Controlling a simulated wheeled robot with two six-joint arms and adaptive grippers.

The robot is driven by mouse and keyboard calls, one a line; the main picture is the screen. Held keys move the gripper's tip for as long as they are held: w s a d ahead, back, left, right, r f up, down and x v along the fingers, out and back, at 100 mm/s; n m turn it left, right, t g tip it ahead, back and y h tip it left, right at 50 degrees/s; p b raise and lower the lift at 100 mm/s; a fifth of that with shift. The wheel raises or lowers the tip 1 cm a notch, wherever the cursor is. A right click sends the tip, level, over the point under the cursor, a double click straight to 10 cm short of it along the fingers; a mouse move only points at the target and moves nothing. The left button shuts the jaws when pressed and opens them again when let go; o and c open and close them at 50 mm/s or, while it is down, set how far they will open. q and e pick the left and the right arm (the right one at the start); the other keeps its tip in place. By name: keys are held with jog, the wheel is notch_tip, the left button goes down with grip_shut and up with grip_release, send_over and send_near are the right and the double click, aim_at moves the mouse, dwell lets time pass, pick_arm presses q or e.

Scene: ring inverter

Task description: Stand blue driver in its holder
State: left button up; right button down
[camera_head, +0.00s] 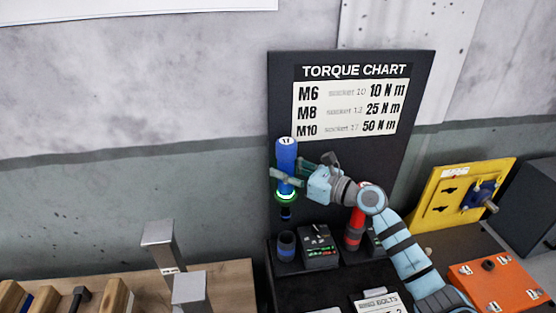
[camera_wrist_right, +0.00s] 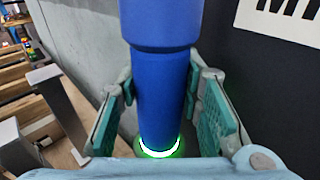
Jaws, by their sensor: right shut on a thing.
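The blue driver (camera_head: 287,152) is upright, with "17" on its top end and a glowing green ring low on its body. A small gap shows between tip and holder. In the right wrist view the driver (camera_wrist_right: 160,85) stands between the teal finger pads of my right gripper (camera_wrist_right: 162,112). The holder is hidden there. My left gripper is not in view.
A small dark unit with a lit display (camera_head: 319,246) stands right of the holder, and a red driver (camera_head: 355,230) stands beyond it, partly behind my arm. The torque chart board (camera_head: 350,148) rises close behind. Grey metal posts (camera_head: 158,242) stand at the left.

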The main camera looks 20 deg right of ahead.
jog(key=shift+s+d+r+t, duration=0.1)
jog(key=shift+s+r, duration=0.15)
jog(key=shift+s, duration=0.25)
jog(key=shift+s+a+r+t, duration=0.1)
jog(key=shift+s+r, duration=0.2)
jog(key=shift+s, duration=0.15)
jog(key=shift+s+d+r+t, duration=0.1)
jog(key=shift+s+r, duration=0.15)
jog(key=shift+s, duration=0.25)
jog(key=shift+w+r, duration=0.1)
jog(key=shift+w, duration=0.15)
jog(key=b, duration=0.3)
send_over(287, 218)
jog(key=f, duration=0.4)
jog(key=shift+w+d+f, duration=0.1)
jog(key=shift+w+f, duration=0.1)
jog(key=shift+w, duration=0.15)
pick_arm(q)
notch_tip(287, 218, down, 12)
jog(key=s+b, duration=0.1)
jog(key=b, duration=0.7)
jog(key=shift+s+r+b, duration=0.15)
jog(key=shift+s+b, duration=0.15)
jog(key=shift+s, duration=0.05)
pick_arm(e)
jog(key=f, duration=1.2)
jog(key=shift+s+f, duration=0.25)
jog(key=shift+f, duration=0.2)
